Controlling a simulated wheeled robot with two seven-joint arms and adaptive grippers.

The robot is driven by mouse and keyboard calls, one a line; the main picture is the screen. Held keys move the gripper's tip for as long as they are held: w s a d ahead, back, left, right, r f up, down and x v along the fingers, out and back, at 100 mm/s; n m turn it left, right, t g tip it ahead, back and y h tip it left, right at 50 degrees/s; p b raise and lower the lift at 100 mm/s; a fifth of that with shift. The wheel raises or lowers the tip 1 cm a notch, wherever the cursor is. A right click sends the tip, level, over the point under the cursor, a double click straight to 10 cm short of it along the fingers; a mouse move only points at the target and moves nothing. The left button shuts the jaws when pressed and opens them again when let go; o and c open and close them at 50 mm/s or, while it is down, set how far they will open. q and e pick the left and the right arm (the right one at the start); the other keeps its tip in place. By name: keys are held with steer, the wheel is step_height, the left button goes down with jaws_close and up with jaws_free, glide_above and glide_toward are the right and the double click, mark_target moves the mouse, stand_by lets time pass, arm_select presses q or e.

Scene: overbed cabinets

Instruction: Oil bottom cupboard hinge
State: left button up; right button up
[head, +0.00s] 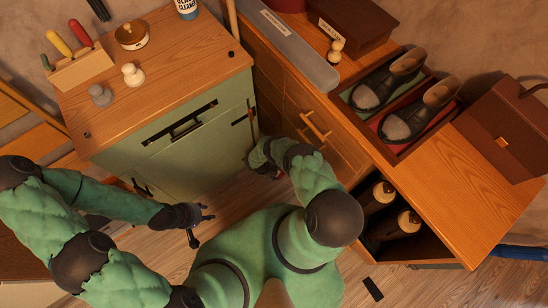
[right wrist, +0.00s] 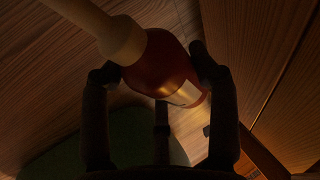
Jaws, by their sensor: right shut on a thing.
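The green cupboard (head: 205,150) with a wooden top stands at the centre of the head view, its front facing me. A dark handle (head: 142,188) shows low at its left; I cannot make out the bottom hinge. My right gripper (head: 262,168) is beside the cupboard's right front edge. In the right wrist view it is shut around a red bottle (right wrist: 160,65) with a pale tapered nozzle (right wrist: 95,25), tilted to the upper left. The bottle is hidden in the head view. My left gripper (head: 203,222) is open and empty, in front of the cupboard above the floor.
A wooden cabinet (head: 315,125) with drawers stands close on the right, leaving little room for my right arm. Screwdrivers (head: 70,45) stand on the cupboard top. Floor in front is mostly clear.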

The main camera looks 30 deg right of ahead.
steer(key=shift+w+r, duration=0.15)
steer(key=shift+r, duration=0.15)
steer(key=shift+d+r+p, duration=0.1)
steer(key=shift+r+p, duration=0.25)
steer(key=shift+r, duration=0.25)
steer(key=shift+r, duration=0.15)
steer(key=shift+s+f+b, duration=0.2)
steer(key=shift+f+b, duration=0.2)
steer(key=shift+f, duration=0.1)
steer(key=shift+f, duration=0.45)
